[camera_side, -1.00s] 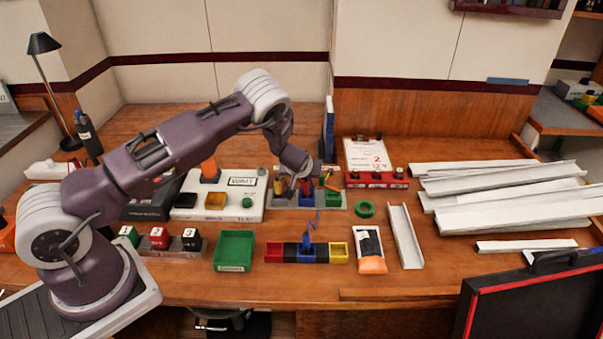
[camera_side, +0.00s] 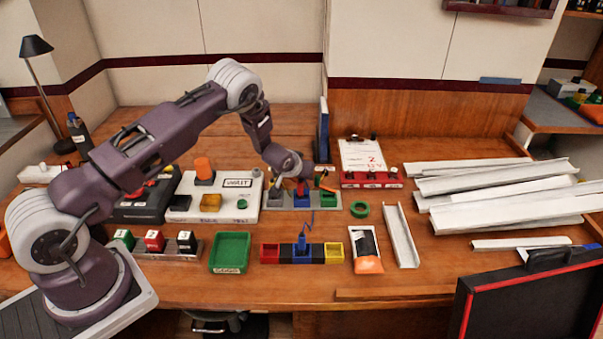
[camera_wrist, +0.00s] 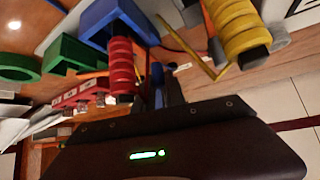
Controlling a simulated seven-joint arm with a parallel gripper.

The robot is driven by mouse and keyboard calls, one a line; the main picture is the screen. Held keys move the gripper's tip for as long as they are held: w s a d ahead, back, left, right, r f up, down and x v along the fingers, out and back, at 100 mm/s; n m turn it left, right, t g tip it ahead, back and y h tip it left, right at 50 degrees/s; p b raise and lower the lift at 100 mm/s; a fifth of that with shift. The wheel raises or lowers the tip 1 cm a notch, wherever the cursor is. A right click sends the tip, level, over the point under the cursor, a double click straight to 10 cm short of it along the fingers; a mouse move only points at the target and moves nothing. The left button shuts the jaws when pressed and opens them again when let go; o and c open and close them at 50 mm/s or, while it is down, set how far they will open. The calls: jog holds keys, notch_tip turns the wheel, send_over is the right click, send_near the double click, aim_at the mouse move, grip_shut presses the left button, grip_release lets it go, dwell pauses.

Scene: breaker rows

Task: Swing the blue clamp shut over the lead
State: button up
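The blue clamp (camera_side: 301,199) sits between a grey block and a green block on a grey plate (camera_side: 273,207). In the wrist view its blue body (camera_wrist: 112,17) is near the top, with a red ribbed grip (camera_wrist: 122,66) close by. I cannot tell how far it is swung over. The thin blue lead (camera_side: 312,220) shows between the clamp's row and the blue middle block (camera_side: 302,252) below. My gripper (camera_side: 302,177) is above and behind the row. In the wrist view its dark fingers (camera_wrist: 165,85) are close beside the red grip; their opening is unclear.
A yellow ribbed grip (camera_wrist: 238,30) stands on the other side of my fingers. A green ring (camera_side: 360,209) and a clipboard (camera_side: 362,155) are to the right. A white box (camera_side: 228,208) is to the left. A green tray (camera_side: 230,250) stands in front.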

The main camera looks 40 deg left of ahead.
jog(key=o, duration=0.4)
jog(key=shift+o, duration=0.2)
jog(key=v, duration=0.7)
jog(key=s+d+r+h, duration=0.1)
jog(key=s+d+r, duration=0.2)
jog(key=s+r, duration=0.35)
jog(key=s+d+r+m+g+h, duration=0.1)
jog(key=s+d+r, duration=0.2)
jog(key=r, duration=0.7)
jog(key=s+d+r+h, duration=0.1)
jog(key=s+d+r, duration=0.3)
jog(key=r, duration=0.5)
jog(key=s+d+r+m, duration=0.2)
jog(key=s, duration=1.1)
jog(key=s+d+r+m+g+h, duration=0.1)
jog(key=s+d+r+m, duration=0.1)
jog(key=s, duration=1.1)
jog(key=shift+s+d, duration=0.25)
jog(key=shift+d, duration=0.35)
